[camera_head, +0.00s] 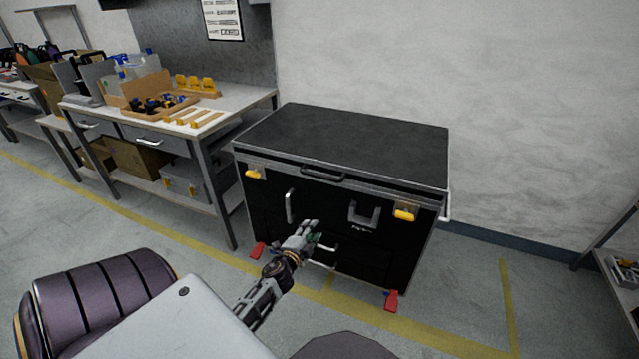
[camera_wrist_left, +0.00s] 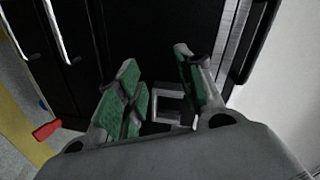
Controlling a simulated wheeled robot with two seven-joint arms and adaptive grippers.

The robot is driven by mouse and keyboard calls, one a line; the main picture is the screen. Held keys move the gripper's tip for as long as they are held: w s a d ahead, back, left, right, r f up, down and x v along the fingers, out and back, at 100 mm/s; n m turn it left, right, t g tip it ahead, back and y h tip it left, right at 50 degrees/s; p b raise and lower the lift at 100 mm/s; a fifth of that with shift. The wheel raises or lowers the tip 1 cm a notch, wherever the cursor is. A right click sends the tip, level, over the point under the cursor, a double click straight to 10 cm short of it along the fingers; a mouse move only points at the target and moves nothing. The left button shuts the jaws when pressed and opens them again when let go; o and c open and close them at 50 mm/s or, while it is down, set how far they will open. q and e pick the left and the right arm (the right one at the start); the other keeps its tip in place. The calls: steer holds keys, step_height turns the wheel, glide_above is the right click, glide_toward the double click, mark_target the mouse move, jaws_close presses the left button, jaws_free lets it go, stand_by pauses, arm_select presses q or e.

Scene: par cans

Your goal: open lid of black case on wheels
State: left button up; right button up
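The black case (camera_head: 330,225) stands on the floor against the wall, with red parts at its lower corners. Its black lid (camera_head: 350,135) lies flat and shut, with a dark handle (camera_head: 322,174) on its front edge. Yellow latches sit at the front left (camera_head: 254,174) and front right (camera_head: 404,215). My left gripper (camera_head: 308,232) is in front of the case's front face, below the lid handle. In the left wrist view, my left gripper (camera_wrist_left: 160,88) has its green-padded fingers apart, with nothing held. A square metal handle (camera_wrist_left: 168,102) shows beyond them. My right gripper is out of view.
A workbench (camera_head: 235,102) with trays and tools stands left of the case. A shelf (camera_head: 612,262) is at the right edge. Yellow lines mark the grey floor. The wall above the lid is bare.

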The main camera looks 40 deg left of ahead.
mark_target(319, 176)
arm_select(q)
step_height(319, 176, up, 12)
steer(key=a+m+t+y+b, duration=0.1)
steer(key=a+m+t+b, duration=0.1)
steer(key=b, duration=0.6)
steer(key=shift+s+m+t+b, duration=0.4)
steer(key=shift+s+m+t, duration=0.05)
steer(key=shift+m+t, duration=0.45)
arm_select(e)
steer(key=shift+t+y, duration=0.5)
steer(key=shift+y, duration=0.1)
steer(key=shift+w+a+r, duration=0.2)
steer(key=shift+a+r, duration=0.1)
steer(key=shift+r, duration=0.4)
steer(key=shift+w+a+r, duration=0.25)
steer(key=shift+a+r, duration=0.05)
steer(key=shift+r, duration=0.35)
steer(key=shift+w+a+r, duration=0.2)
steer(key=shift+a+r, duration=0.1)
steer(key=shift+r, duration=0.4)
arm_select(q)
steer(key=shift+w, duration=0.1)
steer(key=shift+p+x, duration=0.4)
steer(key=shift+x, duration=6.45)
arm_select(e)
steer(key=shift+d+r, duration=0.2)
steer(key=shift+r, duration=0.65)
arm_select(q)
steer(key=shift+a, duration=0.1)
steer(key=shift+c, duration=0.2)
